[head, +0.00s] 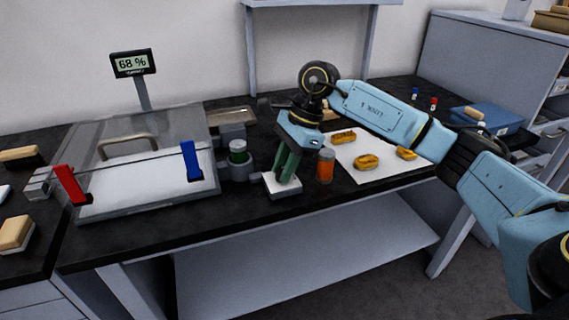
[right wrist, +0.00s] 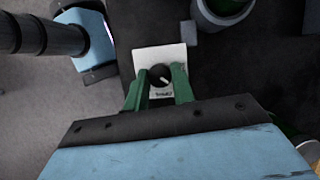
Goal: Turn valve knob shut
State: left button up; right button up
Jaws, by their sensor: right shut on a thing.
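The valve knob (right wrist: 160,75) is a small black round knob with a pale pointer line, on top of a white block (right wrist: 149,56) with a small dark label. The block (head: 282,190) stands at the table's front edge in the head view, where the fingers hide the knob. My right gripper (head: 289,169) points down with its green fingers at the knob. In the right wrist view my right gripper (right wrist: 158,86) has a finger on each side of the knob and is shut on it.
A display (head: 134,63) reads 68 %. An orange jar (head: 325,166) stands close right, beside a white sheet (head: 385,172) bearing gilt pieces.

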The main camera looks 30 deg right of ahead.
jog(key=shift+w+n+g, duration=0.1)
jog(key=shift+n+g, duration=0.2)
jog(key=shift+n, duration=0.7)
jog(key=n+g, duration=0.1)
jog(key=n, duration=0.2)
jog(key=shift+w, duration=0.1)
jog(key=shift+n+g+h, duration=0.3)
jog(key=shift+n+g, duration=0.2)
jog(key=shift+n, duration=0.5)
pick_arm(q)
jog(key=shift+w+d+r, duration=0.15)
jog(key=shift+w+r, duration=0.05)
jog(key=shift+r, duration=0.1)
pick_arm(e)
jog(key=shift+n, duration=0.3)
pick_arm(q)
jog(key=shift+s, duration=0.3)
pick_arm(e)
jog(key=shift+n, duration=0.3)
pick_arm(q)
jog(key=shift+w, duration=0.1)
jog(key=shift+w, duration=0.25)
pick_arm(e)
jog(key=o, duration=1)
